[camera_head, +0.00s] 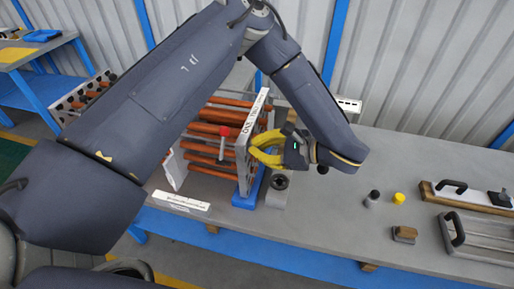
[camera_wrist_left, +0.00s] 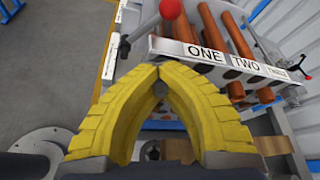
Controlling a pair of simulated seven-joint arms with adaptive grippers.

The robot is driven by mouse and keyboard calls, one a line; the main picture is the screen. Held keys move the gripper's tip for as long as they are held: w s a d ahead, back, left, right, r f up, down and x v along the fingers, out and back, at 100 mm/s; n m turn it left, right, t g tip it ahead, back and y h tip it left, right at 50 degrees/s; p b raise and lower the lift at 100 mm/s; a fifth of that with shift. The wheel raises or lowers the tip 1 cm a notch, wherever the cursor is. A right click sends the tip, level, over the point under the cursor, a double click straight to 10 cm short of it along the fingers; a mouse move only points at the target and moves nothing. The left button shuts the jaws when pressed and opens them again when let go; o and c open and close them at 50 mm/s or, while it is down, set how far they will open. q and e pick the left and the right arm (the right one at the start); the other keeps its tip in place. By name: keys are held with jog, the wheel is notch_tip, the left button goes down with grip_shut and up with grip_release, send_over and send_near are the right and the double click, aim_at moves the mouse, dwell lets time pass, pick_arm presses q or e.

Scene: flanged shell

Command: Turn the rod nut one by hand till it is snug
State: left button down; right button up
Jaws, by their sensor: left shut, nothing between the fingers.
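My left gripper (camera_head: 256,147) has yellow fingers at the flange plate of the shell (camera_head: 243,165), on its right side. In the left wrist view the fingertips (camera_wrist_left: 160,72) meet and hold nothing. The plate's top edge bears the labels ONE (camera_wrist_left: 205,53), TWO and THREE, and the fingertips are just below and left of ONE. A small grey round piece (camera_wrist_left: 160,88) shows in the gap behind the fingertips; I cannot tell whether it is rod nut one. Copper-coloured rods (camera_head: 205,143) run from the plate. My right gripper is not in view.
A grey block with a dark round hole (camera_head: 280,182) stands beside the blue base. A red-knobbed lever (camera_head: 223,132) stands in front of the rods. Farther right are a black-topped piece (camera_head: 373,196), a yellow piece (camera_head: 398,198) and a handled tray (camera_head: 480,238).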

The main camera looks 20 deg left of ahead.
pick_arm(q)
jog(key=shift+m+g, duration=0.3)
jog(key=shift+m, duration=0.2)
dwell(0.3)
jog(key=shift+w+f+m+g+h, duration=0.15)
jog(key=shift+m+g+h, duration=0.15)
jog(key=shift+m+g, duration=1.25)
jog(key=shift+m+t, duration=0.25)
jog(key=shift+m, duration=0.1)
jog(key=c, duration=2.1)
grip_release()
jog(key=o, duration=0.6)
jog(key=v, duration=1.2)
